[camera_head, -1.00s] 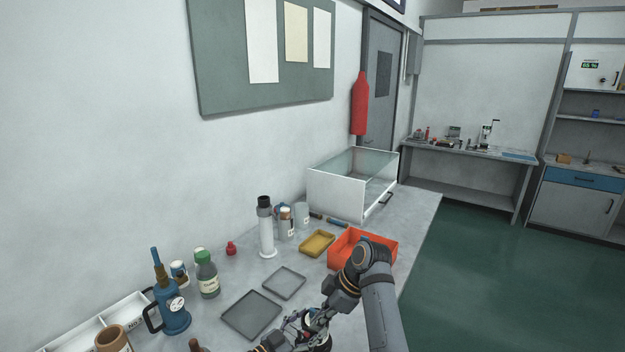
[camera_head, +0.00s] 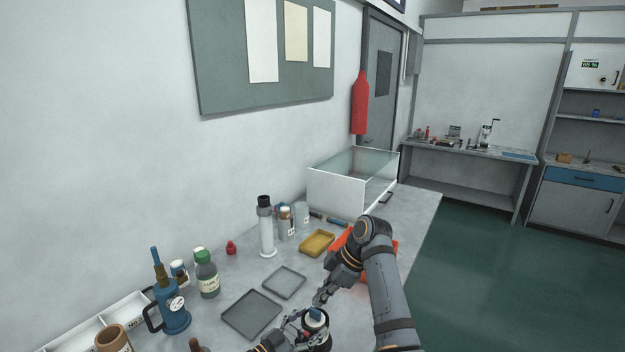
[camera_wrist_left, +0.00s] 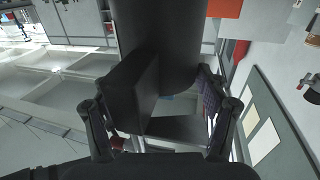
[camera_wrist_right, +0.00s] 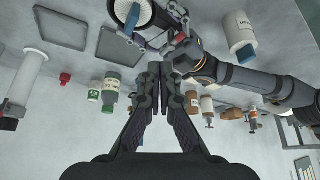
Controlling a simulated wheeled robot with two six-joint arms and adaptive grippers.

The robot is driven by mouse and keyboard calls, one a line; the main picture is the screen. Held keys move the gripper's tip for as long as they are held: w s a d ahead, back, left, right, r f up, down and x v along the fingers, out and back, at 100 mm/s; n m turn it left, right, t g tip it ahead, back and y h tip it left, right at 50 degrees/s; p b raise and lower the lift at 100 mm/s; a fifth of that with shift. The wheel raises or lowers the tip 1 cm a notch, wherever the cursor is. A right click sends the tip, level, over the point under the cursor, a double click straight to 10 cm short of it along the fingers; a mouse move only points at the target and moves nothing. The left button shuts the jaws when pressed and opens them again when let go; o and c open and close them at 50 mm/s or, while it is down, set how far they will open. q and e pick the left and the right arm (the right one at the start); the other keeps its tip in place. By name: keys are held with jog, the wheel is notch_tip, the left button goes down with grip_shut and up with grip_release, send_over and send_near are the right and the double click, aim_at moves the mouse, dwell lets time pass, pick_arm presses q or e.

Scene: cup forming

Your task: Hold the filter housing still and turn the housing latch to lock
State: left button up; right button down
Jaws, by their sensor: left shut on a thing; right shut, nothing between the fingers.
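The filter housing (camera_head: 318,342) is a dark cylinder with a white top at the bottom of the head view, partly cut off. A blue housing latch (camera_head: 315,314) lies on its top. My left gripper (camera_head: 296,326) is shut on the housing's side. My right gripper (camera_head: 320,299) is shut and empty, just behind and apart from the housing. In the right wrist view, its closed fingertips (camera_wrist_right: 164,68) point toward the housing's dark rim and the blue latch (camera_wrist_right: 132,15).
Two grey trays (camera_head: 237,323) lie left of the housing. An orange bin (camera_head: 393,246) is partly hidden behind my right arm, and a yellow tray (camera_head: 317,242) sits beside it. A blue pump with a gauge (camera_head: 171,309), a green-capped bottle (camera_head: 207,280) and a white column (camera_head: 266,235) stand farther left.

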aim_at(298, 328)
jog(key=shift+f, duration=3.35)
jog(key=shift+s+a, duration=0.25)
jog(key=shift+a, duration=0.35)
jog(key=shift+s+d, duration=0.1)
jog(key=shift+s, duration=0.2)
jog(key=shift+s, duration=0.75)
jog(key=shift+s, duration=0.3)
